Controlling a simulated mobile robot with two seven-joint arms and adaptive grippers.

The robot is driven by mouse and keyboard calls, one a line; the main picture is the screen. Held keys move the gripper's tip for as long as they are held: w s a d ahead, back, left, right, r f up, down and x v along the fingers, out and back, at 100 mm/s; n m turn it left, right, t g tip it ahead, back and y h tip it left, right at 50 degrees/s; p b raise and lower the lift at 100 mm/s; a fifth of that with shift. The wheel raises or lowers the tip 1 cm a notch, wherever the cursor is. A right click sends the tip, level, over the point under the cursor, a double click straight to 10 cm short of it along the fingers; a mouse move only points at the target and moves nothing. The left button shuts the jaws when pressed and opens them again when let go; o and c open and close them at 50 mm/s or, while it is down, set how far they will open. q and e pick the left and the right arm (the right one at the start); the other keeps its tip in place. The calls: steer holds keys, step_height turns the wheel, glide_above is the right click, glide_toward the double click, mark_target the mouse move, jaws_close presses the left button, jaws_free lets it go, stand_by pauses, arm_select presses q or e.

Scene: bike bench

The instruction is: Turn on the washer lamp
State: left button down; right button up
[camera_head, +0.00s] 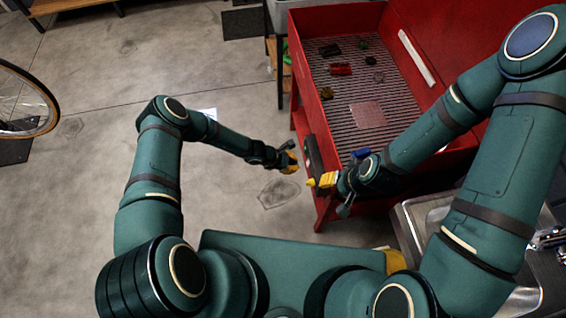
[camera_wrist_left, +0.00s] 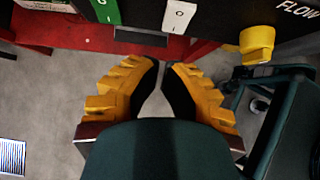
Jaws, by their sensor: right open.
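The red parts washer (camera_head: 318,150) stands right of centre in the head view, with a long white strip (camera_head: 417,58), apparently the lamp, on its back wall. I cannot tell whether it is lit. A dark control panel (camera_head: 313,157) is on its front edge. In the left wrist view the panel shows a white rocker switch (camera_wrist_left: 179,16) marked O and a line, beside a green one (camera_wrist_left: 106,10). My left gripper (camera_head: 291,160) is empty just left of the panel; its fingertips (camera_wrist_left: 162,66) have a narrow gap below the white switch. My right gripper (camera_head: 318,182) is open beside the panel's near end.
Small dark and red parts (camera_head: 340,69) and a pinkish square (camera_head: 368,114) lie on the washer's grate. A metal sink (camera_head: 425,225) is at lower right. A bike wheel (camera_head: 25,100) is at the left. The floor between is mostly clear. The grippers are close together.

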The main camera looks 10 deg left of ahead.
mark_target(308, 163)
arm_select(q)
steer(key=shift+w+d+f, duration=0.1)
steer(key=shift+w+d, duration=0.15)
steer(key=shift+d, duration=0.4)
steer(key=shift+w+d, duration=0.2)
steer(key=shift+d, duration=0.4)
arm_select(e)
steer(key=shift+f, duration=0.15)
arm_select(q)
steer(key=shift+w+d+f+h+b, duration=0.1)
steer(key=shift+d+h+b, duration=0.35)
steer(key=shift+h+b, duration=0.35)
arm_select(e)
steer(key=shift+s+f, duration=0.35)
steer(key=shift+f, duration=0.35)
steer(key=shift+r, duration=0.1)
arm_select(q)
steer(key=shift+r+p, duration=0.6)
steer(key=shift+r, duration=0.2)
arm_select(e)
steer(key=shift+r, duration=0.55)
